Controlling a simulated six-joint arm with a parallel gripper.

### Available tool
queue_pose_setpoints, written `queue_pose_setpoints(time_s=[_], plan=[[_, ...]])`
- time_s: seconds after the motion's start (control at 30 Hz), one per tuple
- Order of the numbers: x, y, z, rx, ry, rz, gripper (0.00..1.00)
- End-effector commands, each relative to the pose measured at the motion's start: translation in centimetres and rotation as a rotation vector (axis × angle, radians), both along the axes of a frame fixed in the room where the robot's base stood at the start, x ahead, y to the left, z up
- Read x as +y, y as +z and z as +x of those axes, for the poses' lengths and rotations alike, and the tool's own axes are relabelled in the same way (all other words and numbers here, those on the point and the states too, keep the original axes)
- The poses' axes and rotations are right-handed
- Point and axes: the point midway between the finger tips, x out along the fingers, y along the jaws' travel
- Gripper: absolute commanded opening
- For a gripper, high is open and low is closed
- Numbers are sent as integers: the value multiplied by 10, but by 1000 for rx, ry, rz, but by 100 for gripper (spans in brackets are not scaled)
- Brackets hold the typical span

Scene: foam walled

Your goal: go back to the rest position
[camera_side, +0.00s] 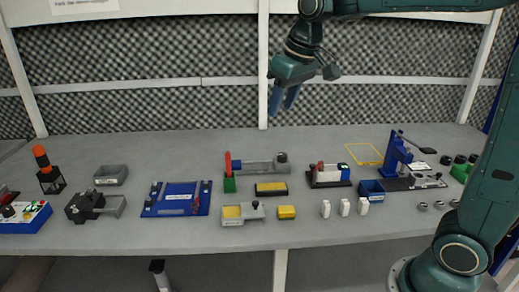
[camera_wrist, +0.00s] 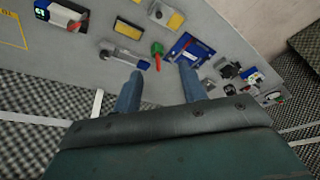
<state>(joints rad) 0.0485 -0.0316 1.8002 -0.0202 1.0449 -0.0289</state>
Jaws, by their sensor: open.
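My gripper (camera_side: 283,99) hangs high above the back part of the grey table (camera_side: 315,220) in the side view, near the foam wall. Its blue fingers are apart and nothing is between them. In the wrist view the two blue fingers of my gripper (camera_wrist: 158,90) reach toward the table (camera_wrist: 100,25), with a clear gap between them. My gripper touches nothing on the table.
Several things stand on the table: a blue board (camera_side: 177,199), a green block with a red handle (camera_side: 229,178), a yellow-topped block (camera_side: 271,189), a blue press (camera_side: 396,155) and white pieces (camera_side: 345,207). A yellow outline (camera_side: 364,154) marks bare table. The air around my gripper is free.

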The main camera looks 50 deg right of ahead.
Motion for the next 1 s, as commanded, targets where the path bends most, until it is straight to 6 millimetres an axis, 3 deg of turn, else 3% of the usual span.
queue_pose_setpoints(time_s=[0.33, 0.7, 1.0], plan=[[9, -1, -87, -63, 1, 1, 42], [14, -30, -170, -127, 3, 3, 42], [16, -57, -211, -160, 2, 5, 42]])
